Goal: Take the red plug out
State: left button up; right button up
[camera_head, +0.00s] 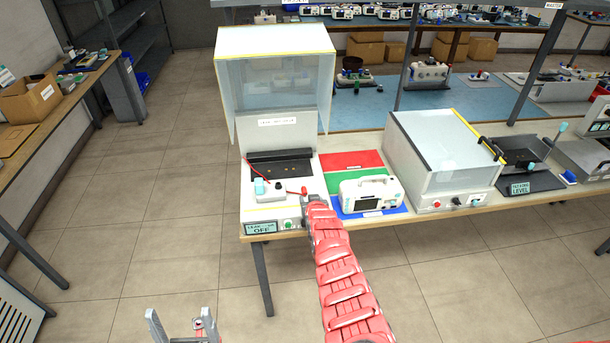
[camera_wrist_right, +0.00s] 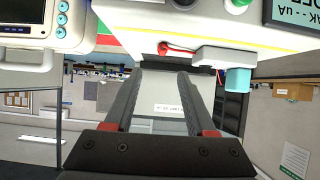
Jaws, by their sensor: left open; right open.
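My left gripper (camera_head: 182,326) is open and empty at the bottom left, over the floor.
The tester (camera_head: 258,214) has a raised clear cover (camera_head: 275,85) and a display reading OFF. To its right a white monitor (camera_head: 371,196) stands on a blue mat, beside a red and a green mat. A closed clear-lidded box (camera_head: 445,155) stands further right.

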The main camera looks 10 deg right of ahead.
jog(key=p+v, duration=0.6)
jog(key=v, duration=0.1)
dwell(0.4)
dwell(0.3)
